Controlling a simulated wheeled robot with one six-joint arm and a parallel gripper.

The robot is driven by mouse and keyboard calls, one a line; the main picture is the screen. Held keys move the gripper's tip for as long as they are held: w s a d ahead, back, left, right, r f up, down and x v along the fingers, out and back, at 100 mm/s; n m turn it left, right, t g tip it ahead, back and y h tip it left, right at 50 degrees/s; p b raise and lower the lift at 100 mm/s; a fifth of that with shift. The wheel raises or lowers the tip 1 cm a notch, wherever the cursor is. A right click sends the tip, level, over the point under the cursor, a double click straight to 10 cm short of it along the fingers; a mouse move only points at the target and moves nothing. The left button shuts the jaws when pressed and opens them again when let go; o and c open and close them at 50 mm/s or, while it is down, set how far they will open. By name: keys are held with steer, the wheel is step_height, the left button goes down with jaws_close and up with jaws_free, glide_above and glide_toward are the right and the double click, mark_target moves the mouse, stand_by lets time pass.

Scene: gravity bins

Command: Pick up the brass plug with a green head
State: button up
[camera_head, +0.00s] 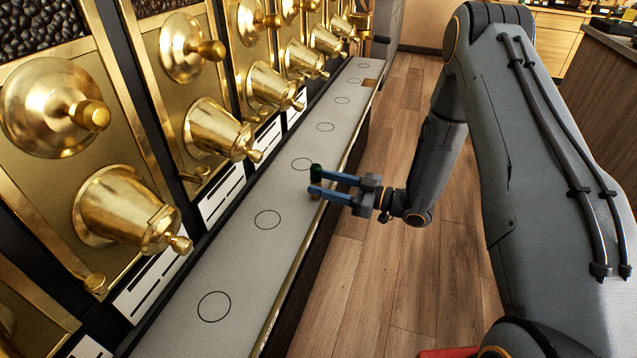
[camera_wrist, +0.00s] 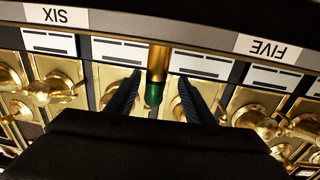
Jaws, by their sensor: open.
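The brass plug with a green head stands at the edge of the pale shelf in the head view, its dark green head (camera_head: 316,172) showing at my gripper's fingertips. In the wrist view its brass body (camera_wrist: 158,58) and green head (camera_wrist: 154,95) lie between the two fingers, with a gap on each side. My gripper (camera_head: 318,183) is open and reaches in from the right over the shelf edge. It also shows in the wrist view (camera_wrist: 158,92). In the head view the fingers hide part of the brass body.
A pale shelf (camera_head: 240,260) with several printed circles runs along the row of gravity bins. Brass bin spouts (camera_head: 130,210) and knobs jut out over its left side. White label cards (camera_head: 150,290) line the bin fronts. Open wooden floor (camera_head: 370,270) lies right of the shelf.

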glide_above(304, 193)
steer(key=shift+r+p, duration=0.2)
steer(key=shift+p, duration=0.15)
steer(key=shift+c, duration=0.5)
jaws_close()
step_height(304, 193, up, 10)
stand_by(0.4)
